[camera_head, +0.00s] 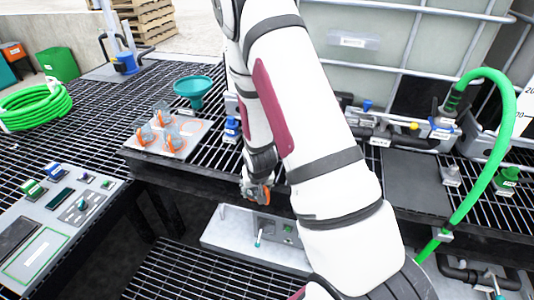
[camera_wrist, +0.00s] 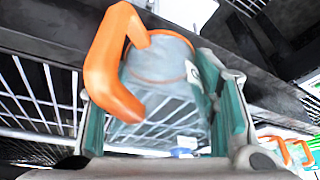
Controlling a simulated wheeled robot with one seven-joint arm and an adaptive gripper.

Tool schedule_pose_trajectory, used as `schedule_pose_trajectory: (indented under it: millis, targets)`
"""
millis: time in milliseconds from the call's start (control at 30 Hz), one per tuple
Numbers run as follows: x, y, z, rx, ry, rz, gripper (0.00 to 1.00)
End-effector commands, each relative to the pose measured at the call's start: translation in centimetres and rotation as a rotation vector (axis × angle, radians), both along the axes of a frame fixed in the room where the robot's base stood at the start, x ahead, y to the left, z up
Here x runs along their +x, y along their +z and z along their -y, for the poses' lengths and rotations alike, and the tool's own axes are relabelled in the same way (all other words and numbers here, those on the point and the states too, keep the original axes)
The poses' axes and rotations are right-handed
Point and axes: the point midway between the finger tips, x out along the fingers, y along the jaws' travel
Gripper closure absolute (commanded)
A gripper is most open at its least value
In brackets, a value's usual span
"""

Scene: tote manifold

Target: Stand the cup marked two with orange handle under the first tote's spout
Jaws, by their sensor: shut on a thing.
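My gripper (camera_wrist: 165,125) is shut on a clear cup (camera_wrist: 170,85) with an orange handle (camera_wrist: 112,65). The handle is on the cup's left in the wrist view. A small white mark shows on the cup's right side, but I cannot read it. In the head view my gripper (camera_head: 258,190) is just off the grating table's front edge, above a grey shelf, with some orange showing at it. A large pale tote (camera_head: 390,50) in a metal cage stands behind my arm. My arm hides much of its front, and I cannot make out its spout.
A tray (camera_head: 140,140) on the grating holds several clear cups with orange handles. A teal funnel (camera_head: 194,90) stands behind it. A green hose (camera_head: 512,110) arcs at right. A control panel (camera_head: 55,215) is at lower left.

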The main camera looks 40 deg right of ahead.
Motion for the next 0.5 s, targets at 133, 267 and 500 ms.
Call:
schedule_pose_trajectory:
  millis: [133,267,500]
  targets:
    - [-2.2,0.6,1.6,-0.009,-0.046,-0.001,0.74]
    - [-2.6,0.6,2.2,-0.012,-0.063,0.000,0.74]
    - [1.3,0.4,4.5,-0.014,-0.066,0.005,0.74]
